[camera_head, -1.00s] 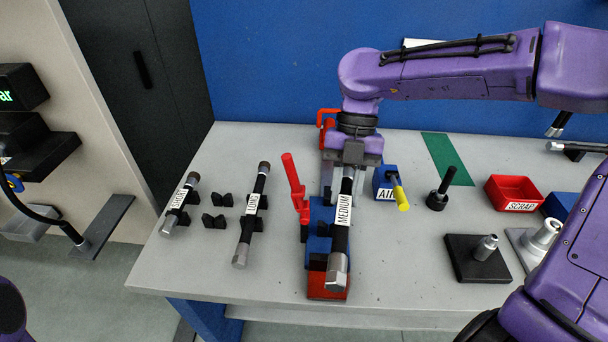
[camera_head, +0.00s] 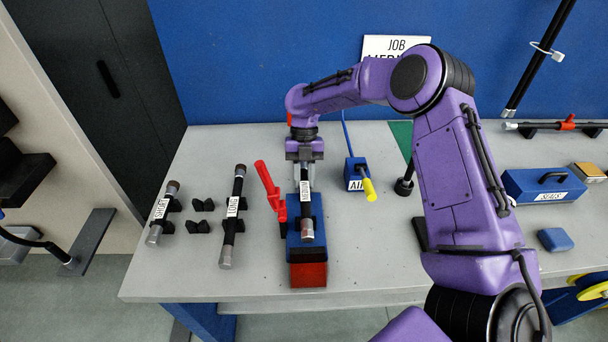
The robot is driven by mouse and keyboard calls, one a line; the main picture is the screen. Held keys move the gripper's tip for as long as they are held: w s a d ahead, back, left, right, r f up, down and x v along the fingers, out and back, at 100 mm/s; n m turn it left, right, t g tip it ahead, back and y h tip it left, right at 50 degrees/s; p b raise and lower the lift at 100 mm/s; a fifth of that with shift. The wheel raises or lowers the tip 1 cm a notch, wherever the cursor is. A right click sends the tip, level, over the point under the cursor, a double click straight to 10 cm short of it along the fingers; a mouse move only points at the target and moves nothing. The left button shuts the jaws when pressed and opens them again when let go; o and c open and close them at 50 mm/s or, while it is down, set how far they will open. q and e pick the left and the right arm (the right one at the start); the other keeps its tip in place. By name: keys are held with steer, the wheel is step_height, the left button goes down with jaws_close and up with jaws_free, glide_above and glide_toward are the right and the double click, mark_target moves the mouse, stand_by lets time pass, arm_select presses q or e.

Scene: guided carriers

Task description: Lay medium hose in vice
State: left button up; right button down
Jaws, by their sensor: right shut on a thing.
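The medium hose (camera_head: 306,208), a short black tube with a silver end fitting and a white MEDIUM label, points toward me over the blue and red vice (camera_head: 307,273). My right gripper (camera_head: 304,172) is shut on its far end, pointing down. The hose appears to lie along the top of the vice; I cannot tell whether it rests fully between the jaws. The vice's red lever (camera_head: 267,184) stands up, tilted left. My left gripper is not in view.
The short hose (camera_head: 162,212) and long hose (camera_head: 233,215) lie on black cradles at left, beside empty cradles (camera_head: 200,216). A blue AIR block (camera_head: 354,178) with a yellow nozzle stands right of the vice. My right arm covers the table further right.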

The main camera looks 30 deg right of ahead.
steer(key=shift+s+f, duration=0.1)
steer(key=shift+f, duration=0.15)
steer(key=shift+w+f, duration=0.3)
steer(key=shift+f, duration=0.1)
steer(key=c, duration=1.1)
jaws_free()
steer(key=shift+o, duration=1)
steer(key=shift+s, duration=0.1)
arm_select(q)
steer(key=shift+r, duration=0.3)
arm_select(e)
steer(key=shift+s+r, duration=0.1)
steer(key=shift+r, duration=0.1)
steer(key=shift+w+d+r+b, duration=0.1)
steer(key=shift+w+r+b, duration=0.15)
steer(key=shift+w+b, duration=0.05)
arm_select(q)
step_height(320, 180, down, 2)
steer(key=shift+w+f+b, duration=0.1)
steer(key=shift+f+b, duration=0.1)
steer(key=shift+b, duration=0.8)
arm_select(e)
steer(key=v, duration=1.1)
steer(key=shift+r, duration=0.15)
